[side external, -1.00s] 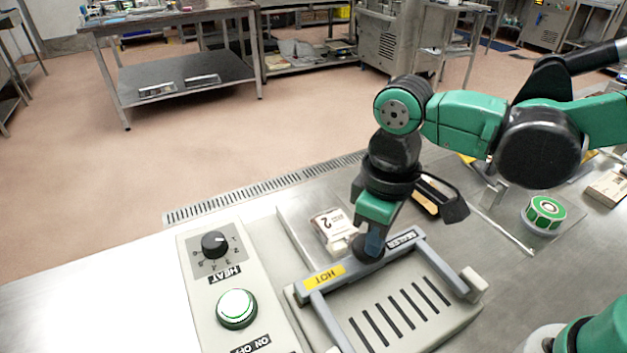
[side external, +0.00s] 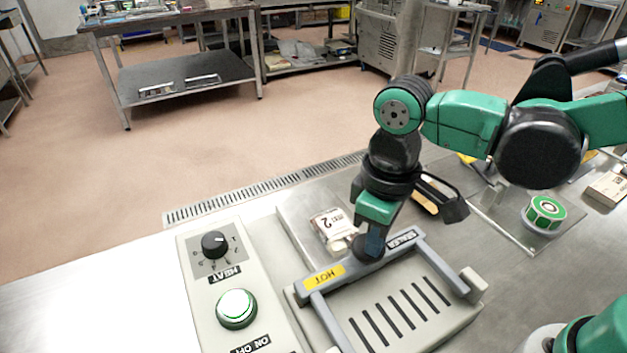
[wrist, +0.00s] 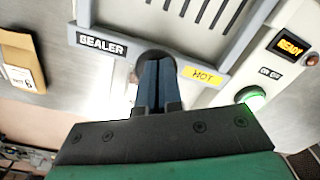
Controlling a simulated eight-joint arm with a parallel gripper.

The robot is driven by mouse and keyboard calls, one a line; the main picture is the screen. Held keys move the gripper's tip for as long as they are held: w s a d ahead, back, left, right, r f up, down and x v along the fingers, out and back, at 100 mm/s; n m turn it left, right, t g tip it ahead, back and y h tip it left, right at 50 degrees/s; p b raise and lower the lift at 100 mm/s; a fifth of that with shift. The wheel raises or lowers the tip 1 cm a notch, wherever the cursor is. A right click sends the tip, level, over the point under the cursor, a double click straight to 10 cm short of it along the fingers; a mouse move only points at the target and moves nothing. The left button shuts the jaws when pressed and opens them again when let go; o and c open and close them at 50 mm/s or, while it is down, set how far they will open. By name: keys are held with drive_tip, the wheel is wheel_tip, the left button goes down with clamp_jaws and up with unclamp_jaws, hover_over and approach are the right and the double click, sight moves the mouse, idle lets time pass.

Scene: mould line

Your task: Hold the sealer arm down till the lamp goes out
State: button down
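The grey sealer arm (side external: 335,280) is a frame with HOT and SEALER labels, lying low over a slotted plate (side external: 400,312). It also shows in the wrist view (wrist: 227,57). My gripper (side external: 372,246) points down at the middle of its crossbar, at a dark round knob. In the wrist view my gripper's blue fingers (wrist: 157,70) are together, tips against or just over the knob; I cannot tell contact. The READY lamp (wrist: 290,45) glows amber in the wrist view. Its face is not visible in the side view.
A control box has a HEAT knob (side external: 214,244) and a green-lit ON OFF button (side external: 237,308). A white packet (side external: 328,224) lies behind the crossbar. A green-and-white roll (side external: 545,212) and a small carton (side external: 608,188) are at right. The counter at left is clear.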

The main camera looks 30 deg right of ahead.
wheel_tip(320, 180, up, 10)
idle(1.5)
drive_tip(key=w+d+f+m+t, duration=0.1)
drive_tip(key=d+f+m+t, duration=0.2)
drive_tip(key=d, duration=0.3)
drive_tip(key=d+f+m+t, duration=0.3)
drive_tip(key=d+t, duration=0.1)
drive_tip(key=d, duration=0.3)
drive_tip(key=shift+w, duration=0.4)
